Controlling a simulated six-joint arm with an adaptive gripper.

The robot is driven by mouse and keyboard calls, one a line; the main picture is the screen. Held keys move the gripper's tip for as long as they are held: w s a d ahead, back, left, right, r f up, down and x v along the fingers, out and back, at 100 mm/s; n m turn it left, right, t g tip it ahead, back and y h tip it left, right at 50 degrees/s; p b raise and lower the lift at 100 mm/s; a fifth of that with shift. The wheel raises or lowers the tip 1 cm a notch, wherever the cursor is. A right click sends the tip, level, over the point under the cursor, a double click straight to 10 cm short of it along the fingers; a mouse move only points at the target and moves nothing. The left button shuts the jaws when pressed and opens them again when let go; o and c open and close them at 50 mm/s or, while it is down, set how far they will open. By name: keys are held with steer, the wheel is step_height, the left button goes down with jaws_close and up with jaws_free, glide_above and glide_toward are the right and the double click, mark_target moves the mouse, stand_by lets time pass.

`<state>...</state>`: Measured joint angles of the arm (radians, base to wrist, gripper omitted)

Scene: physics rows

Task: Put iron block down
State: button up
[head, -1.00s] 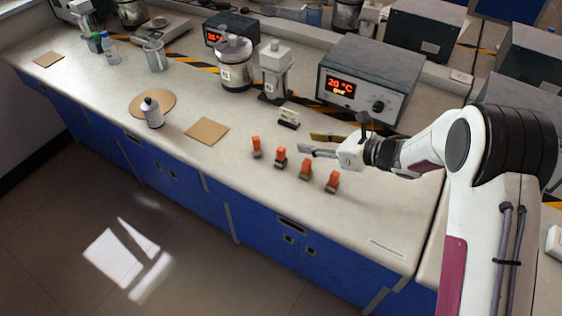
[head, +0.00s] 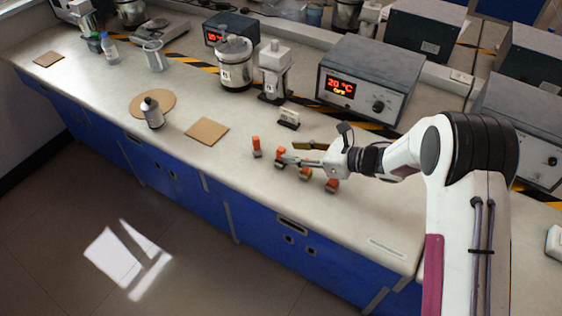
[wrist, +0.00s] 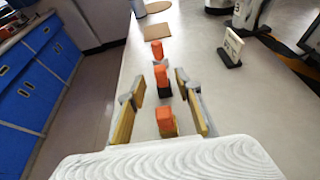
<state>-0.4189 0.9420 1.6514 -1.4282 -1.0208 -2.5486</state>
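Several small blocks with orange tops stand in a slanting row on the bench. The dark block (head: 279,163), likely the iron one, is second from the left and appears to rest on the bench. In the wrist view, the dark block (wrist: 164,89) stands upright between my fingertips, with gaps on both sides. My gripper (head: 288,158) is open and low at the row; its fingers partly cover the blocks in the head view. A brass-coloured block (wrist: 166,122) is nearer my palm, between the fingers. A grey block (wrist: 157,52) stands beyond the fingertips.
A reddish-brown block (head: 332,186) stands at the row's right end. A small labelled stand (head: 289,119) is behind the row. The heater box (head: 362,85) is behind. The bench front edge is close.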

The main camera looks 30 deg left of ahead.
mark_target(284, 151)
steer(key=shift+a+f, duration=0.1)
steer(key=shift+a, duration=0.1)
steer(key=shift+x, duration=2.55)
jaws_close()
